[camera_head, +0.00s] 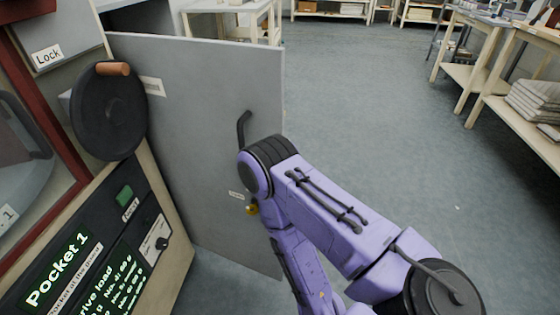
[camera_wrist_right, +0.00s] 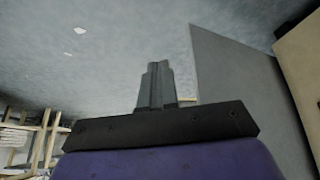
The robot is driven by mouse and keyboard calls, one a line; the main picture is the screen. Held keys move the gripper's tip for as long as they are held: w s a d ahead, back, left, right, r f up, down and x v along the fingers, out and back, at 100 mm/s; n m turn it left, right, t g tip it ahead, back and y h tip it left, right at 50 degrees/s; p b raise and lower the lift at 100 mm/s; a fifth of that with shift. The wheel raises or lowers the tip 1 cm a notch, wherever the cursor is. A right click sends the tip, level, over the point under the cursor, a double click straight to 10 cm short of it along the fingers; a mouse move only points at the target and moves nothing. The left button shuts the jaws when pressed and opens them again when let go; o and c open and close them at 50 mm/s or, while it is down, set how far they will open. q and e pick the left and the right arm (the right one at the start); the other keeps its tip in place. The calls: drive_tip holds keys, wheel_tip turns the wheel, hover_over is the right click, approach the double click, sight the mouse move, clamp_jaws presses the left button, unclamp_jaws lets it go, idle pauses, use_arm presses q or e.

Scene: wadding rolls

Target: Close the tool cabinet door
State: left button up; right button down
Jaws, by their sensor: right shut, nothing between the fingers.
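The tool cabinet door (camera_head: 205,120) is a tall grey panel standing open, swung out from the cabinet at left. It has a black bar handle (camera_head: 243,128) near its free edge and a small brass knob (camera_head: 252,209) lower down. My purple right arm crosses in front of the door, its elbow close to the handle. In the head view the right gripper is out of sight. In the right wrist view the gripper (camera_wrist_right: 156,70) is shut and empty, over the floor beside a grey panel (camera_wrist_right: 240,90) that looks like the door. Contact cannot be told. My left gripper is not in view.
A machine panel (camera_head: 75,260) with screens and a round black handwheel (camera_head: 108,110) stand at the left. Cream workbenches (camera_head: 500,95) stand at the right, and a table (camera_head: 235,12) is behind the door. The grey floor (camera_head: 370,110) between them is clear.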

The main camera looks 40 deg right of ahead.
drive_tip(key=w+a+r+t+h+p, duration=0.1)
drive_tip(key=w+a+r+t+p, duration=0.15)
drive_tip(key=w+r, duration=0.35)
drive_tip(key=w+a+r+t+h+p, duration=0.1)
drive_tip(key=w+r+t+h, duration=0.15)
drive_tip(key=w+r, duration=0.35)
drive_tip(key=w+a+r+m+t+h+p, duration=0.1)
drive_tip(key=w+a+r+h+p, duration=0.15)
drive_tip(key=r, duration=0.35)
drive_tip(key=w+a+r+m+t+h+p, duration=0.1)
drive_tip(key=w+a+r+m+h, duration=0.15)
drive_tip(key=r, duration=0.45)
drive_tip(key=s+a+r+m+g+h+p, duration=0.1)
drive_tip(key=s+a+r+m+g+h, duration=0.3)
drive_tip(key=r, duration=0.4)
drive_tip(key=w+d+n, duration=0.1)
drive_tip(key=w+d, duration=0.6)
drive_tip(key=d, duration=0.4)
drive_tip(key=shift+d+b, duration=0.3)
drive_tip(key=shift+d, duration=0.1)
